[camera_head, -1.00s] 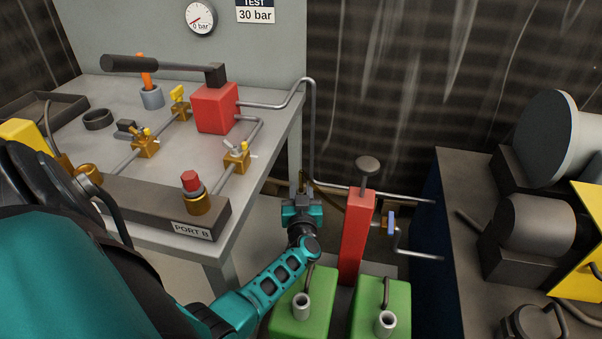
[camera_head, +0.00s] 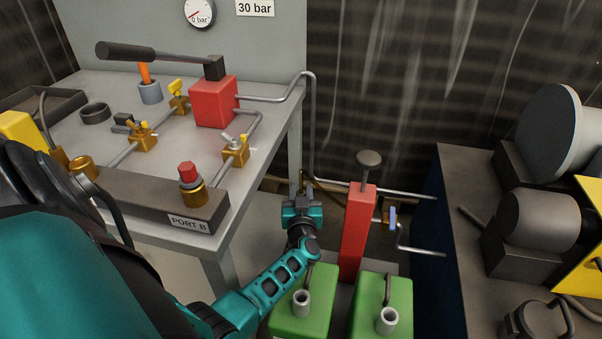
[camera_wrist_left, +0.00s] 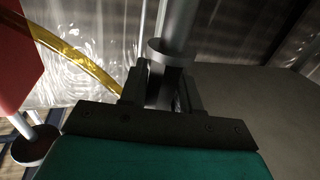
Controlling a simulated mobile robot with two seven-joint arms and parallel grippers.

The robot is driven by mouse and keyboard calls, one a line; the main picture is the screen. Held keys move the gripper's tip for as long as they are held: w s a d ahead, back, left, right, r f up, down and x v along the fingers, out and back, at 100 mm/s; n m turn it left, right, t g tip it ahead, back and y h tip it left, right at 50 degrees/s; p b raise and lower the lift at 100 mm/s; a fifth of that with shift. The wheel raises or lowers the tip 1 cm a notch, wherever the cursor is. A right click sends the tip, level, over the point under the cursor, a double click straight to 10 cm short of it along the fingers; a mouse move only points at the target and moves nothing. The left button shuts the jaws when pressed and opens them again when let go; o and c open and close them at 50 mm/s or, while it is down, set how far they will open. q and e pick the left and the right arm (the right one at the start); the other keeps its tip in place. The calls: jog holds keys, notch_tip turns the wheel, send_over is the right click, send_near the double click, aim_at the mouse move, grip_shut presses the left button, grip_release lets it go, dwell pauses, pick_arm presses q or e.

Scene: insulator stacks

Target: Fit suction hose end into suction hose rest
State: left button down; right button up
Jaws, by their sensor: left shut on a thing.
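My left gripper (camera_head: 302,201) is at the end of the teal arm, between the bench's right leg and a red post. In the left wrist view its fingers (camera_wrist_left: 160,92) are shut on a grey tubular piece with a collar (camera_wrist_left: 170,52), which I take to be the suction hose end. A yellowish clear hose (camera_wrist_left: 72,46) curves in at the left; a brownish hose (camera_head: 325,190) runs behind the gripper in the head view. Whether the hose joins the held piece is hidden. I cannot pick out the suction hose rest. My right gripper is not in view.
The red post (camera_head: 356,235) stands close right of my gripper. Two green canisters (camera_head: 312,318) stand in front. The bench (camera_head: 150,95) carries a red block (camera_head: 213,102), brass valves and the PORT B rail (camera_head: 150,202). A dark cabinet (camera_head: 470,190) stands at the right.

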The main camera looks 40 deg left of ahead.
pick_arm(q)
jog(key=shift+f+b, duration=1.5)
jog(key=shift+f, duration=0.3)
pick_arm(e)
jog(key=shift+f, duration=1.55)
pick_arm(q)
jog(key=c, duration=0.7)
grip_release()
jog(key=shift+c, duration=0.2)
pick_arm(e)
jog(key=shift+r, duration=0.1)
